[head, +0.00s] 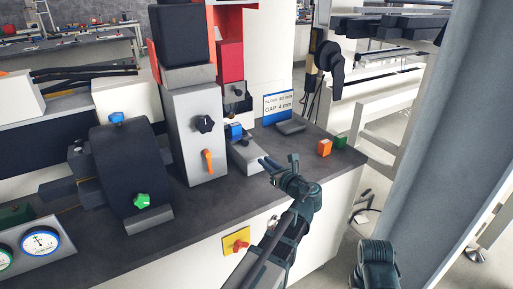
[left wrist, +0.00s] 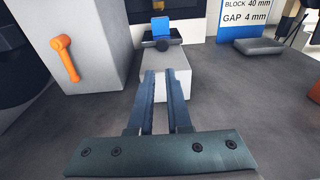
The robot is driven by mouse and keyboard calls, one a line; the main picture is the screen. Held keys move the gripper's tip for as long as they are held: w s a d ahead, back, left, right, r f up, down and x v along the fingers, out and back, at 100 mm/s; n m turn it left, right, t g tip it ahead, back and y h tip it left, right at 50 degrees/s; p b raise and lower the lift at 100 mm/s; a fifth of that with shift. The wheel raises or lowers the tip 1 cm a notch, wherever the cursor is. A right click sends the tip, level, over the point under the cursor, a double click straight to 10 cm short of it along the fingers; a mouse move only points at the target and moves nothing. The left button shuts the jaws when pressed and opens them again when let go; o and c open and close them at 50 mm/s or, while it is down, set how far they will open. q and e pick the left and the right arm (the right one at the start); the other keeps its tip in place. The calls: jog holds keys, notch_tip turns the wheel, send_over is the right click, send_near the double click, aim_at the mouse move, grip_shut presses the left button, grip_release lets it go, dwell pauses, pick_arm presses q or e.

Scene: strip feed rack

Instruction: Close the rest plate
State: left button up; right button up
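A low light-grey block (head: 244,155) stands on the dark bench top, with a blue piece (head: 236,131) and a dark crossbar with a knob on it. In the left wrist view the same block (left wrist: 170,72) is straight ahead, with the blue piece (left wrist: 160,27) upright behind the crossbar (left wrist: 162,43). I cannot tell which part is the rest plate. My left gripper (head: 278,160) is above the bench, just right of and in front of the block. Its two fingers (left wrist: 161,78) are apart with nothing between them.
A grey column with an orange lever (head: 208,161) stands left of the block. A sign reading BLOCK 40 mm, GAP 4 mm (head: 278,104) stands behind. Orange (head: 324,148) and green (head: 340,142) blocks sit near the right bench edge.

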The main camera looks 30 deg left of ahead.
aim_at(253, 157)
pick_arm(q)
jog(key=r+p, duration=0.1)
jog(key=s+h+p, duration=0.1)
jog(key=r+p, duration=0.1)
jog(key=shift+s+d+r, duration=0.2)
jog(key=shift+d+r, duration=0.05)
jog(key=shift+r, duration=0.05)
grip_shut()
jog(key=shift+g+h, duration=0.3)
jog(key=shift+h, duration=0.2)
jog(key=x, duration=0.3)
jog(key=b+x, duration=0.1)
jog(key=x, duration=0.2)
jog(key=b+x, duration=0.1)
jog(key=x, duration=0.3)
jog(key=shift+d+f, duration=0.15)
jog(key=shift+f, duration=0.2)
jog(key=shift+w+a+r, duration=0.15)
jog(key=shift+w+a, duration=0.5)
jog(key=shift+a, duration=0.3)
jog(key=shift+w+a, duration=0.35)
jog(key=shift+a, duration=0.3)
pick_arm(e)
jog(key=shift+r, duration=1.6)
pick_arm(q)
jog(key=shift+w+a, duration=0.1)
